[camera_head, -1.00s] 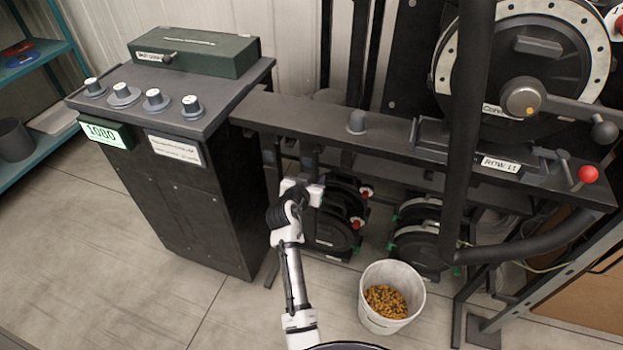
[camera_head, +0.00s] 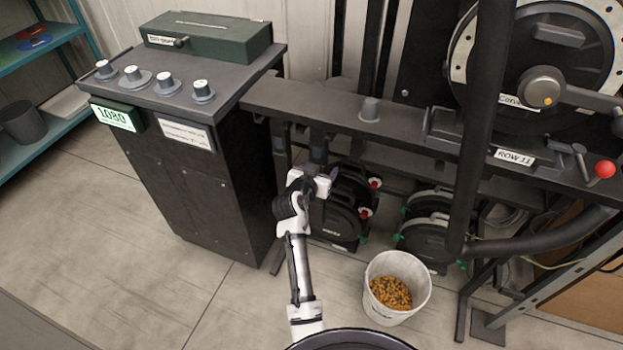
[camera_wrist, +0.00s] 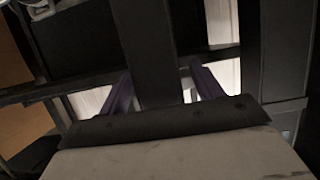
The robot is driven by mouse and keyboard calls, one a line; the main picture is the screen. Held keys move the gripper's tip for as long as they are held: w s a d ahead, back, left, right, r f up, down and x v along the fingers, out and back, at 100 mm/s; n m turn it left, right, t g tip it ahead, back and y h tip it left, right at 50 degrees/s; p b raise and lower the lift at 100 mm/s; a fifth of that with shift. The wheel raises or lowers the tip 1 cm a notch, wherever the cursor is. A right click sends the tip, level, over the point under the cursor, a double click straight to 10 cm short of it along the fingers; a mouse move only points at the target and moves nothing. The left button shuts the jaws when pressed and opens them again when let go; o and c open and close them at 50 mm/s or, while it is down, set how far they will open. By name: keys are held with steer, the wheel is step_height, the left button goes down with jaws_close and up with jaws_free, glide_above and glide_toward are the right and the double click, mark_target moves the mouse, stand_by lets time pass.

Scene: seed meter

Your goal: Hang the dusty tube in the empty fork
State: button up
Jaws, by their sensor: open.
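I cannot make out with certainty which thing is the dusty tube, nor an empty fork. In the head view a thick black bent tube (camera_head: 535,245) runs along the right side of the machine. My gripper (camera_head: 326,178) is below the machine's long dark beam, in front of the black round units; its fingertips are hard to make out there. In the wrist view the two purplish fingers of my gripper (camera_wrist: 163,88) stand apart. A dark upright bar (camera_wrist: 145,45) shows between and beyond them. I cannot tell whether the fingers touch it. Nothing is visibly held.
A white bucket of yellow-brown grains (camera_head: 420,295) stands on the floor right of my arm. A dark cabinet with knobs (camera_head: 200,190) stands to the left. The long dark beam (camera_head: 330,115) is above my gripper. Black round units (camera_head: 335,222) are behind it. Floor at front left is clear.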

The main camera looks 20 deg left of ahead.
steer(key=b+v, duration=0.1)
steer(key=v, duration=1.1)
steer(key=shift+s+r, duration=0.15)
steer(key=shift+s, duration=0.2)
